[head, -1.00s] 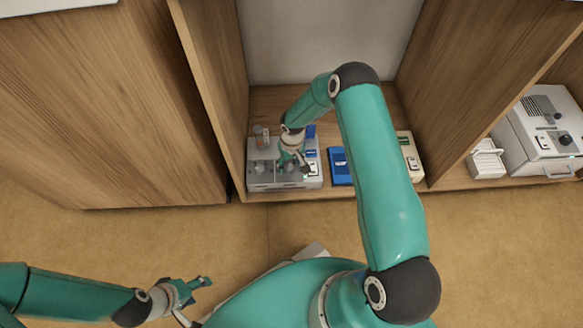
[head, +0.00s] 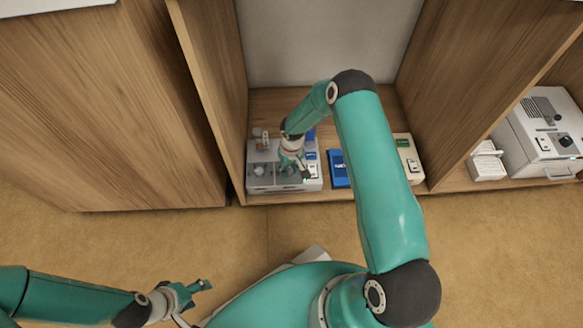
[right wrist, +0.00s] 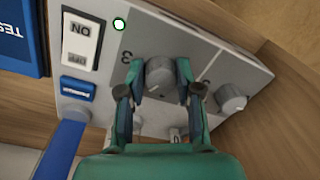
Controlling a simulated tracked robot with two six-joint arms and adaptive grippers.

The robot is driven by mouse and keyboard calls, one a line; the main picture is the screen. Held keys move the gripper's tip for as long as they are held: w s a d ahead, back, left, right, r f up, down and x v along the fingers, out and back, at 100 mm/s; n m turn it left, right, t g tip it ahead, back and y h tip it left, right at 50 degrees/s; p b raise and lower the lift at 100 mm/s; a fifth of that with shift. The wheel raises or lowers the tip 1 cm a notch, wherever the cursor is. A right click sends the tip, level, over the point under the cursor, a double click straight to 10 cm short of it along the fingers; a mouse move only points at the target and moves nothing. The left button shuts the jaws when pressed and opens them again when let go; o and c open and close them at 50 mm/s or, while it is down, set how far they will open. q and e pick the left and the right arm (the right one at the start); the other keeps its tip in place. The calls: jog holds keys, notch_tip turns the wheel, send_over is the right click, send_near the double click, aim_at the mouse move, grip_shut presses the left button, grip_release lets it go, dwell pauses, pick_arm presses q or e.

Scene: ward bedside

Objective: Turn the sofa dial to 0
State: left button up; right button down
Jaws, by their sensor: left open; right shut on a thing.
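A grey control box (head: 262,184) sits on the shelf floor at the left of the open bay. My right gripper (head: 294,172) is at its top face. In the right wrist view my right gripper (right wrist: 160,80) has its fingers on both sides of a grey round dial (right wrist: 160,73) and is shut on it. A second grey dial (right wrist: 231,98) stands beside it, clear of the fingers. A digit like a 3 shows near the held dial; I cannot read the dial names or its pointer. My left gripper (head: 192,292) is open and empty, low over the floor at left.
The box has an ON/OFF switch (right wrist: 83,40), a small lit lamp (right wrist: 119,23) and a blue label (right wrist: 77,88). A blue box (head: 338,170) and a cream device (head: 408,155) stand to its right. A white machine (head: 540,130) is in the right bay.

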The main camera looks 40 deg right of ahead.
jog(key=shift+d+n, duration=0.15)
jog(key=shift+n, duration=0.15)
jog(key=n+b, duration=0.1)
jog(key=n, duration=0.3)
jog(key=shift+b, duration=0.35)
jog(key=n+b, duration=0.1)
jog(key=n, duration=0.5)
jog(key=shift+w+n, duration=0.1)
jog(key=shift+n, duration=0.2)
jog(key=n, duration=0.6)
jog(key=shift+a+g, duration=0.25)
jog(key=shift+g, duration=0.05)
jog(key=n, duration=0.4)
jog(key=shift+h, duration=0.3)
jog(key=shift+f+n, duration=0.1)
jog(key=shift+n, duration=1.3)
jog(key=c, duration=0.8)
grip_release()
jog(key=shift+d, duration=0.1)
